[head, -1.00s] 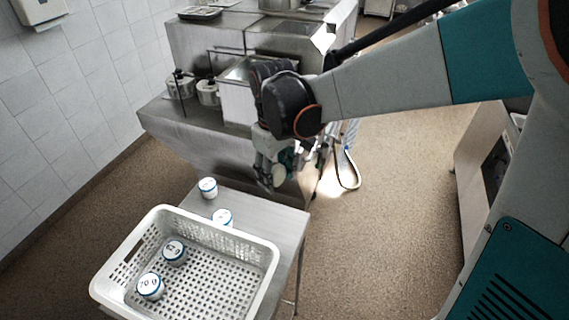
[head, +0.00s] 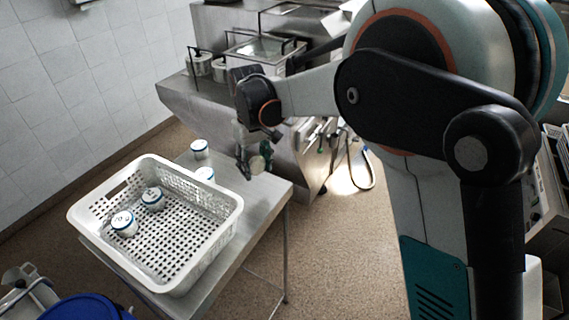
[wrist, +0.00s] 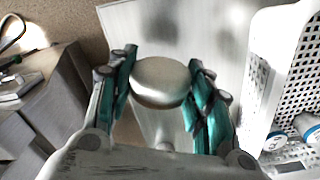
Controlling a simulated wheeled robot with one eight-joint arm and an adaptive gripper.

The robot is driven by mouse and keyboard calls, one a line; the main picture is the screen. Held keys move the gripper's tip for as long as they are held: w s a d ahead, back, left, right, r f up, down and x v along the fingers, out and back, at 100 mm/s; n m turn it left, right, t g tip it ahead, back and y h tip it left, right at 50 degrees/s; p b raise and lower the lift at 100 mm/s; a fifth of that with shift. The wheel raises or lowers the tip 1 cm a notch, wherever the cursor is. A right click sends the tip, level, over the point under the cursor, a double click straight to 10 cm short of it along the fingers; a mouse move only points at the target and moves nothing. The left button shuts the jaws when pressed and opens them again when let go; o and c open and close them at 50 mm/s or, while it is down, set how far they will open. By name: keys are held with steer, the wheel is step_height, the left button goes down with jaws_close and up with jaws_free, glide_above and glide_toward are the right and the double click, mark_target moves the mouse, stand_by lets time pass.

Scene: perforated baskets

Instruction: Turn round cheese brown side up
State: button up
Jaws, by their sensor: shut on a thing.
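The round cheese is held between the teal fingers of my gripper (wrist: 160,85). In the wrist view the cheese (wrist: 160,72) shows a smooth, pale grey-beige face and a rounded edge; its opposite face is hidden. In the head view my gripper (head: 254,160) hangs over the far right part of the metal table (head: 262,200), to the right of the white basket. The cheese there is small and partly covered by the fingers, so I cannot tell which side is brown.
A metal sink counter (head: 185,100) is beyond. The table's right end is clear.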

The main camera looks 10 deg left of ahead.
mark_target(259, 191)
steer(key=shift+s+f, duration=0.1)
steer(key=shift+f, duration=0.25)
steer(key=t+y+b, duration=0.1)
steer(key=f+t+y+b, duration=0.1)
steer(key=y, duration=0.1)
steer(key=shift+s+d+t, duration=0.15)
steer(key=shift+t, duration=0.15)
steer(key=t+y+b, duration=0.1)
steer(key=f+t+y+b, duration=0.1)
steer(key=shift+y, duration=0.4)
step_height(259, 191, down, 4)
steer(key=t+y+b, duration=0.2)
steer(key=y+b, duration=0.1)
steer(key=b, duration=0.3)
steer(key=shift+r+b, duration=0.15)
steer(key=shift+b, duration=0.25)
steer(key=f+t+y+b, duration=0.1)
steer(key=b, duration=0.3)
steer(key=shift+t+y, duration=0.3)
steer(key=shift+t, duration=0.1)
steer(key=shift+b, duration=0.6)
steer(key=shift+r+t+y, duration=0.15)
steer(key=shift+t+y, duration=0.15)
steer(key=shift+y, duration=0.1)
